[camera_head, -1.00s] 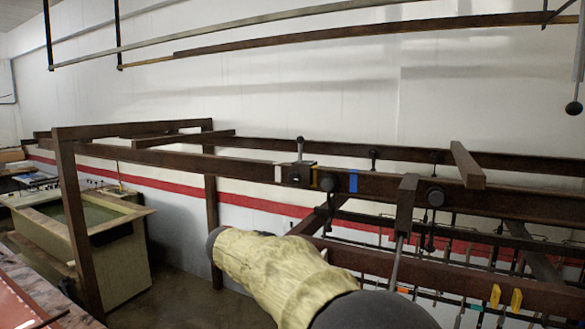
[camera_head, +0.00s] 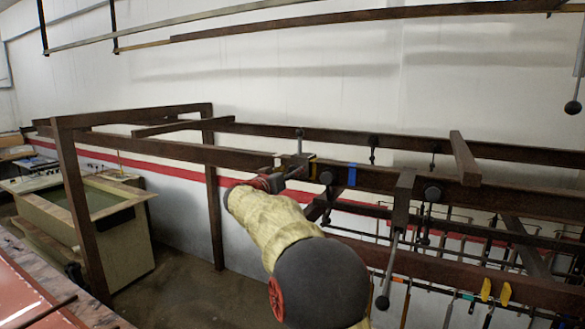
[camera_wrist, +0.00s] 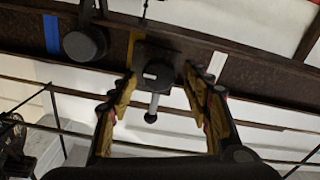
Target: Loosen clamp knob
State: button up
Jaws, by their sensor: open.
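A dark clamp block (camera_wrist: 158,62) sits on the brown rail (camera_head: 235,158). From it a short grey stem ends in a small round knob (camera_wrist: 151,117); in the head view this knob (camera_head: 299,133) stands above the rail. My gripper (camera_wrist: 162,82) is open, with its yellow-and-black fingers either side of the clamp block and stem. No contact shows. In the head view my gripper (camera_head: 288,174) is at the rail beside the clamp, partly hidden by my yellow-sleeved arm. A larger round black knob (camera_wrist: 85,43) is on the rail beside the clamp; the head view also shows it (camera_head: 327,176).
Blue tape (camera_head: 352,175) and yellow tape (camera_wrist: 130,45) mark the rail. A hanging lever (camera_head: 390,265) and more dark beams stand to the right. A tan tank (camera_head: 107,245) is at the left. Overhead bars (camera_head: 330,20) cross the top.

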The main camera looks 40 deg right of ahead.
jog(key=shift+x, duration=0.75)
jog(key=c, duration=0.3)
jog(key=c, duration=0.8)
jog(key=shift+c, duration=0.3)
